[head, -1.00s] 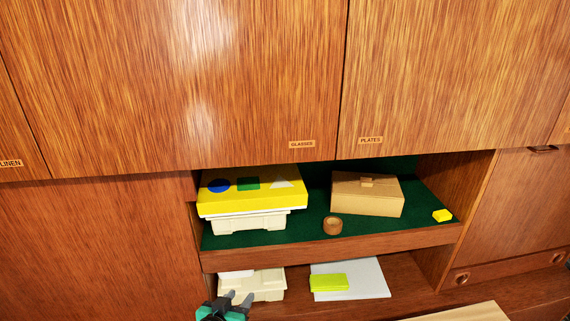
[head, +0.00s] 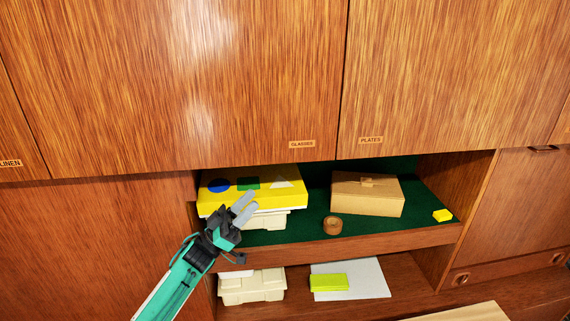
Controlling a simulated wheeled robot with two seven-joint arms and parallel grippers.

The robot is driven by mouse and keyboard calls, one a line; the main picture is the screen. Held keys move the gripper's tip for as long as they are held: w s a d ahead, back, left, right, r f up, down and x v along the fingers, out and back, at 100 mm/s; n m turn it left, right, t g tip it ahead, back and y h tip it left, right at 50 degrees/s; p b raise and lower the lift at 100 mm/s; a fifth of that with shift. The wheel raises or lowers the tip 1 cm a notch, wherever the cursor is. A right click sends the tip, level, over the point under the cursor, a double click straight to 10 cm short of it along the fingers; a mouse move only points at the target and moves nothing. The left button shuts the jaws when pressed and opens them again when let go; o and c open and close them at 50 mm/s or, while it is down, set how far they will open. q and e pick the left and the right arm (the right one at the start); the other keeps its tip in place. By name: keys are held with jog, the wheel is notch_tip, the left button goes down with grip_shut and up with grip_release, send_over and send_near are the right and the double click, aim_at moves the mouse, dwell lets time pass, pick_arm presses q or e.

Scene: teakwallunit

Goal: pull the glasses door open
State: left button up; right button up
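The glasses door (head: 200,90) is a large wood-grain panel across the upper left, with a "GLASSES" label (head: 302,144) near its lower right corner. It is shut, flush with the plates door (head: 455,80) on its right. No handle shows on its face. My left gripper (head: 244,207) is below the door, in front of the yellow box on the open shelf. Its two grey fingers point up and right with a gap between them, and nothing shows between them. My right gripper is not in view.
The green-lined shelf (head: 290,236) holds a yellow box (head: 210,203) with coloured shapes, a cardboard box (head: 367,196), a wooden ring (head: 332,225) and a small yellow block (head: 442,215). Below are a cream bin (head: 252,288) and a lime block (head: 328,282) on white paper. A linen door (head: 12,140) is far left.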

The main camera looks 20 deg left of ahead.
pick_arm(q)
jog(key=m+g+h, duration=0.2)
jog(key=m+g, duration=0.1)
jog(key=g, duration=0.1)
jog(key=p, duration=0.5)
send_near(288, 161)
jog(key=x, duration=0.5)
jog(key=w+x, duration=0.1)
jog(key=x, duration=0.2)
jog(key=shift+f, duration=0.15)
jog(key=shift+w+d+r, duration=0.15)
jog(key=shift+d+r, duration=0.1)
jog(key=shift+r, duration=0.05)
grip_shut()
